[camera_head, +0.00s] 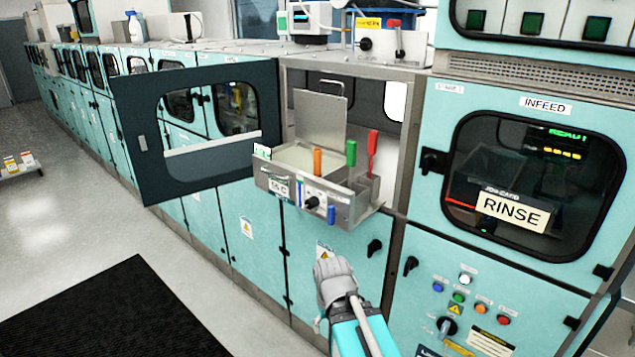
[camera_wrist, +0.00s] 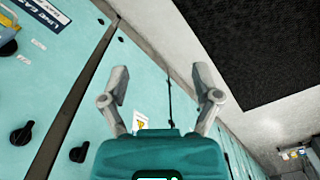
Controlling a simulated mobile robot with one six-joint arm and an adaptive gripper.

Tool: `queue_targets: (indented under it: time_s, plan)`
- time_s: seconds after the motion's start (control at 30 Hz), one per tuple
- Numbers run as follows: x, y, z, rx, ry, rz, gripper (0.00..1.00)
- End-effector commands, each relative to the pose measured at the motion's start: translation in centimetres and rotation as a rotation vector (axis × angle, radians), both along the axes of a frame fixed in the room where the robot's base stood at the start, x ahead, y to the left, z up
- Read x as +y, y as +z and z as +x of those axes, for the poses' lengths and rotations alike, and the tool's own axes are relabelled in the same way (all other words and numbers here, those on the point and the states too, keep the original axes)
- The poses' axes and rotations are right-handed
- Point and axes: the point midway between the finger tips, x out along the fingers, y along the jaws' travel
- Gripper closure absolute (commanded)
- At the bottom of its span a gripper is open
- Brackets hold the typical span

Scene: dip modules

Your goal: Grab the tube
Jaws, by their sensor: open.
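Several coloured upright pieces stand on a pulled-out metal tray (camera_head: 345,215) in the open bay: an orange one (camera_head: 317,161), a green one (camera_head: 351,153) and a red one (camera_head: 372,155). A blue one (camera_head: 331,215) is on the tray's front. I cannot tell which of them is the tube. My gripper (camera_head: 331,266) is below and in front of the tray, apart from it. In the wrist view, my gripper (camera_wrist: 161,76) has its two fingers spread wide with nothing between them. The tray and its pieces are not in the wrist view.
A hinged window door (camera_head: 147,185) stands open left of the tray. A raised lid (camera_head: 320,118) is behind the pieces. The RINSE infeed window (camera_head: 530,165) is at right. A black mat (camera_head: 115,315) lies on the floor at left.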

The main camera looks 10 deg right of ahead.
Motion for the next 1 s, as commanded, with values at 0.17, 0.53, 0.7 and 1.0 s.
queue_targets:
  time_s: [0.17, 0.53, 0.7, 1.0]
  plan:
    - [-0.2, 0.2, 0.4, -0.009, -0.015, -0.019, 0.24]
    - [-2.7, 3.8, 5.1, -0.172, -0.227, -0.277, 0.24]
    - [-3.9, 7.0, 8.6, -0.342, -0.356, -0.428, 0.24]
    - [-4.0, 14.4, 14.8, -0.717, -0.517, -0.601, 0.24]
